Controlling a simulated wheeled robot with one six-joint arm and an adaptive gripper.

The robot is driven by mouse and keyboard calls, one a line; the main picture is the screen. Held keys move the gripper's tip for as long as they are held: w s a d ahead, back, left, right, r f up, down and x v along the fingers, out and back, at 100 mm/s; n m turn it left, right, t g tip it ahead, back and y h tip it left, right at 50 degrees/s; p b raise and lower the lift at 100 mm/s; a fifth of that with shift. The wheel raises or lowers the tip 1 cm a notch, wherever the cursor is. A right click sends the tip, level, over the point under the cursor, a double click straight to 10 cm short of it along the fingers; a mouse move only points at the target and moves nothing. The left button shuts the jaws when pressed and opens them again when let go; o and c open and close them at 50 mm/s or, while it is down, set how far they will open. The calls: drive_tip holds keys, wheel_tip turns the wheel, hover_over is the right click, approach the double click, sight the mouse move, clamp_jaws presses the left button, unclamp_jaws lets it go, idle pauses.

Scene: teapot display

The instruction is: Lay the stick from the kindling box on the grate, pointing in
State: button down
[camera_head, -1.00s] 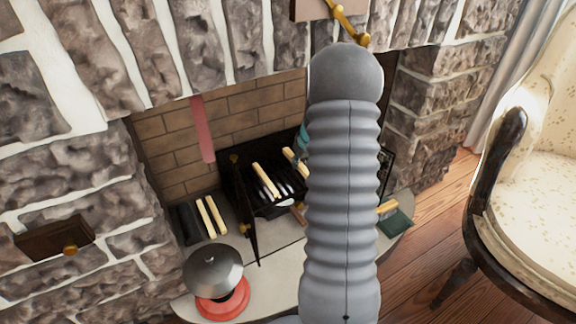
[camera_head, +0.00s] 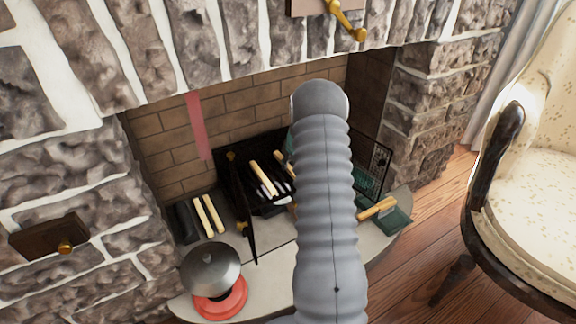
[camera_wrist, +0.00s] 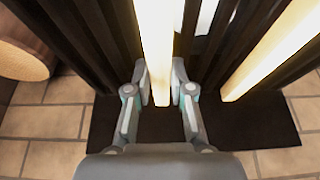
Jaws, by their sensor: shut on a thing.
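In the wrist view, my gripper (camera_wrist: 159,88) is shut on a pale stick (camera_wrist: 154,40), which runs away from me between dark bars. The dark bars look like the grate (camera_wrist: 100,35). A second pale stick (camera_wrist: 272,48) lies at a slant to the right, apart from my fingers. In the head view, the black grate (camera_head: 232,145) stands in the fireplace with pale sticks (camera_head: 265,179) on it. My arm hides my gripper there. A dark box with two upright pale sticks (camera_head: 209,216), seemingly the kindling box, stands left of the grate.
A black door or screen panel (camera_head: 246,205) stands just left of the grate. A mesh screen (camera_head: 378,160) is on its right. A grey-lidded pot (camera_head: 210,268) on a red base sits on the hearth front. A green brush or pan (camera_head: 394,220) lies right. An armchair (camera_head: 540,150) stands far right.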

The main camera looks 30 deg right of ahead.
drive_tip(key=shift+f, duration=0.2)
drive_tip(key=c, duration=1)
unclamp_jaws()
drive_tip(key=shift+r, duration=0.55)
drive_tip(key=shift+p+v, duration=0.45)
drive_tip(key=shift+v, duration=2.95)
drive_tip(key=shift+s, duration=0.15)
